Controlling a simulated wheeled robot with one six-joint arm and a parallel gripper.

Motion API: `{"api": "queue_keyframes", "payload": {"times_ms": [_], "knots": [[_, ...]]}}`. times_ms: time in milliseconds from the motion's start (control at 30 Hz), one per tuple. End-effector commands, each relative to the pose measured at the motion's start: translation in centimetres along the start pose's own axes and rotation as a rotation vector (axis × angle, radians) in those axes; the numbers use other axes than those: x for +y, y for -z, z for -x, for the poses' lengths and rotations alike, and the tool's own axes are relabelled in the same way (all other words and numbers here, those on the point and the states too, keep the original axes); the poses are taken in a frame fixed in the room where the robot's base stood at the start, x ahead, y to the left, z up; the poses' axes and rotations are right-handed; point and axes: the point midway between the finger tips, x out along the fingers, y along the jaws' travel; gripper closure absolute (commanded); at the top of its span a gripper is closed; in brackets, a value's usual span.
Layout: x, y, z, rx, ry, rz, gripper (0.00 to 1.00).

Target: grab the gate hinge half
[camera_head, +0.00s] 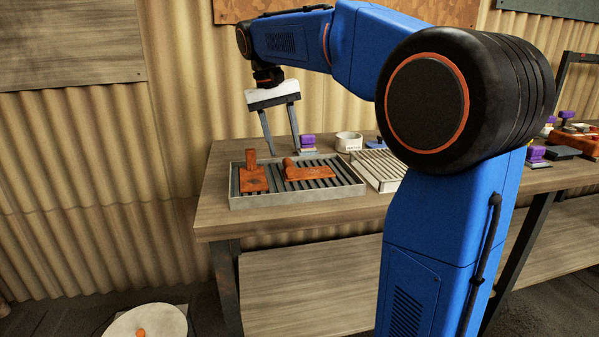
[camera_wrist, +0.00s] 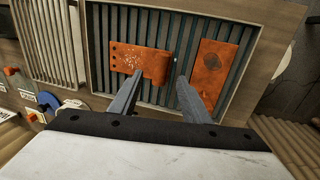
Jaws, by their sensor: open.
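Two rust-orange metal pieces lie in a slatted grey tray (camera_head: 300,196) on the workbench. One is a flat strap with a rounded barrel at one end (camera_head: 312,173), which looks like the gate hinge half; in the wrist view it is the plate with small holes (camera_wrist: 130,61). My gripper (camera_head: 284,151) is open and empty above the tray, fingers pointing down. In the wrist view its fingertips (camera_wrist: 159,78) straddle the strap's right end; contact is not visible.
A pale slatted rack (camera_head: 378,170) stands right of the tray. Behind are a purple-topped item (camera_head: 308,142) and a white round container (camera_head: 349,141). More purple-topped items (camera_head: 537,154) sit farther right. A corrugated wall (camera_head: 190,110) rises behind the bench.

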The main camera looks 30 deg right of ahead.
Motion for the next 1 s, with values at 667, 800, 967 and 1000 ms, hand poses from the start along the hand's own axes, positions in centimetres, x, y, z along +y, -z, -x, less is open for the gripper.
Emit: {"api": "queue_keyframes", "payload": {"times_ms": [667, 800, 967, 1000], "knots": [[-0.1, -0.4, -5.7, -0.001, 0.0, 0.0, 0.57], [-0.1, -0.4, -5.7, -0.001, 0.0, 0.0, 0.57], [-0.1, -0.4, -5.7, -0.001, 0.0, 0.0, 0.85], [-0.1, -0.4, -5.7, -0.001, 0.0, 0.0, 0.95]]}}
